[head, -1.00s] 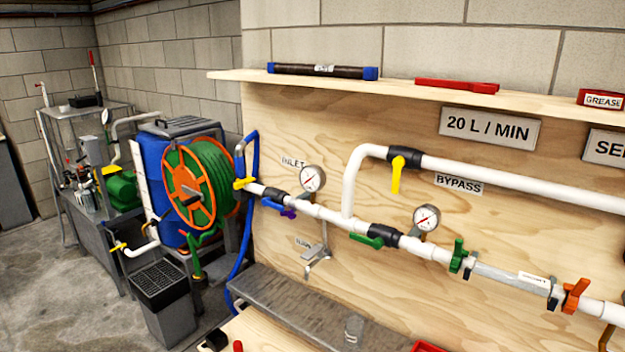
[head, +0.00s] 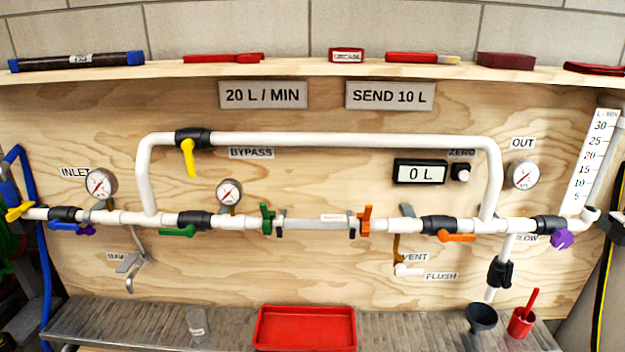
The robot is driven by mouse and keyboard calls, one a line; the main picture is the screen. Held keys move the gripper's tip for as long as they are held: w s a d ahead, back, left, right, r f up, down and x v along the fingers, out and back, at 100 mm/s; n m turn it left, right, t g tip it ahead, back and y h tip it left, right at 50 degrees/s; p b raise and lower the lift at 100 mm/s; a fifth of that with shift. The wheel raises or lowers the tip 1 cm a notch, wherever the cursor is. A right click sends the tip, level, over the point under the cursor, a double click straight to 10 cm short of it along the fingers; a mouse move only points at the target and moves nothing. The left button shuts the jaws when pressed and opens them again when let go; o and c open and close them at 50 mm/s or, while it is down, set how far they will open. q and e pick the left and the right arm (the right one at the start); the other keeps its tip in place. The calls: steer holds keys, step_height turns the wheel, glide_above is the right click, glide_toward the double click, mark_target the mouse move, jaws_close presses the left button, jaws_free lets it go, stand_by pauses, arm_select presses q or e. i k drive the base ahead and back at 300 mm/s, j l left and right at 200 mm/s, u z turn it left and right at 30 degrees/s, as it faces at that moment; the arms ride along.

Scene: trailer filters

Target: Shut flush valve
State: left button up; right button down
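A plate reading FLUSH (head: 441,276) is fixed low on the plywood panel, right of centre. To its right, a white branch pipe (head: 507,246) drops from the main line and carries a black valve body (head: 499,272). No coloured lever stands out on this valve, so I cannot tell its handle position. A plate reading VENT (head: 415,257) is just above left, by a thin brown lever (head: 397,247) and a short white outlet (head: 408,271). Neither of my grippers is in view.
An orange lever (head: 457,238) and a purple knob (head: 562,239) sit on the main line nearby. A red tray (head: 306,328), a dark funnel (head: 482,318) and a red cup (head: 521,322) stand on the metal bench (head: 120,322) below. A shelf (head: 290,69) runs above.

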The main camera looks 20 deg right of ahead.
mark_target(505, 283)
steer(key=z, duration=1.85)
steer(key=l, duration=0.1)
